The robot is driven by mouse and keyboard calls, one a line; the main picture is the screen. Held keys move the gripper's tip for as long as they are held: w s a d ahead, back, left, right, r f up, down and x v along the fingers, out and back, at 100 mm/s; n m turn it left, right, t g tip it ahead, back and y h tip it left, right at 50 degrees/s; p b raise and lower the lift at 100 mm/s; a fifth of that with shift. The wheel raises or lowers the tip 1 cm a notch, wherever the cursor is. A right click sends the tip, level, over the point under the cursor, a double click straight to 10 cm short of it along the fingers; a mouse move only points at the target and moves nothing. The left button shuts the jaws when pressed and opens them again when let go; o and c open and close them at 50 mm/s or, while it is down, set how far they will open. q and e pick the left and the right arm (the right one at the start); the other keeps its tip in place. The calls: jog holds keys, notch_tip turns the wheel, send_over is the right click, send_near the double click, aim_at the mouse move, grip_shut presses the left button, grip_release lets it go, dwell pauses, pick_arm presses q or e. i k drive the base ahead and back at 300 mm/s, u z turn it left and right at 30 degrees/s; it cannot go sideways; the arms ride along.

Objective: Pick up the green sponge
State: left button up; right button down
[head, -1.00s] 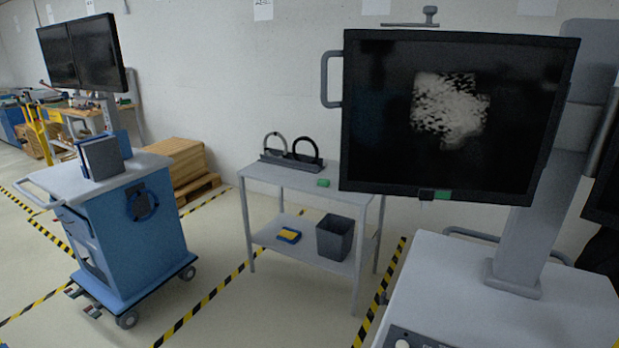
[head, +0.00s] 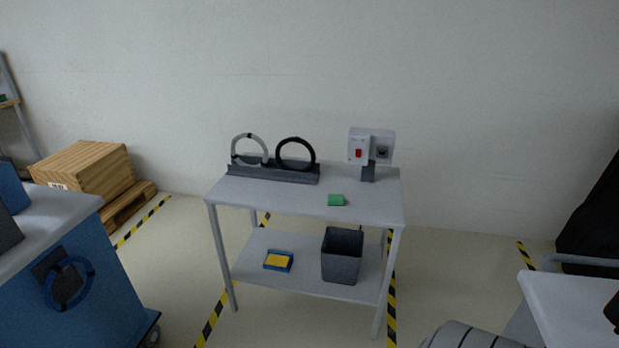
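The green sponge (head: 336,200) is a small green block lying on the top of a grey two-shelf table (head: 270,195), near its front edge and right of the middle. Nothing covers it in the head view. Neither of my grippers shows in the head view.
On the table top stand a dark rack (head: 272,174) with two rings and a grey box with a red switch (head: 358,148). The lower shelf holds a dark bin (head: 342,255) and a blue-yellow item (head: 278,261). A blue cart (head: 95,270) is at left, a white cart (head: 575,305) at right.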

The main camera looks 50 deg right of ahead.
aim_at(334, 200)
jog(key=i, duration=0.2)
jog(key=z, duration=1.85)
jog(key=i, duration=1.7)
jog(key=z, duration=1.55)
jog(key=i, duration=0.5)
jog(key=u, duration=1)
